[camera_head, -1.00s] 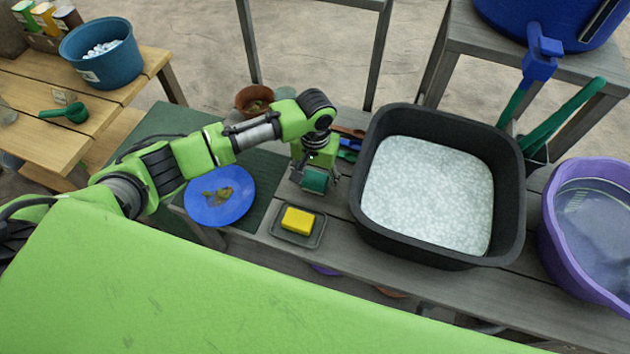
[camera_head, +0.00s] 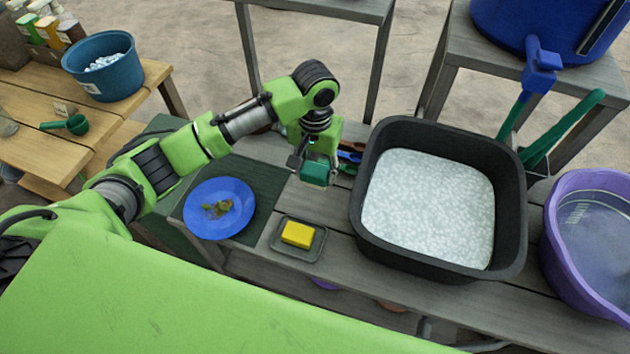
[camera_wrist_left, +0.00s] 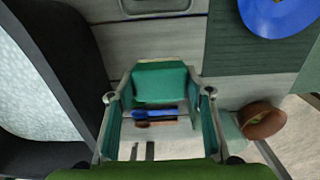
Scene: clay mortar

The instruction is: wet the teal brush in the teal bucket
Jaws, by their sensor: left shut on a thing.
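My left gripper (camera_head: 312,174) hangs over the grey bench, between the green mat and the black tub. It is shut on a teal block-like thing (camera_head: 318,172), which I take to be the teal brush. In the left wrist view this teal piece (camera_wrist_left: 160,84) sits between the fingers; its bristles cannot be made out. A teal-blue bucket (camera_head: 110,85) stands on the wooden table at the far left, well away from the gripper, with small white pieces inside. My right gripper is not in view.
A black tub (camera_head: 367,215) with pale contents stands right of the gripper. A blue plate (camera_head: 197,229) lies on the mat. A yellow sponge (camera_head: 298,234) sits in a grey dish (camera_head: 310,256). Blue and brown tools (camera_wrist_left: 155,113) lie behind. A terracotta pot (camera_wrist_left: 263,122) stands nearby. A purple basin (camera_head: 556,225) is at right.

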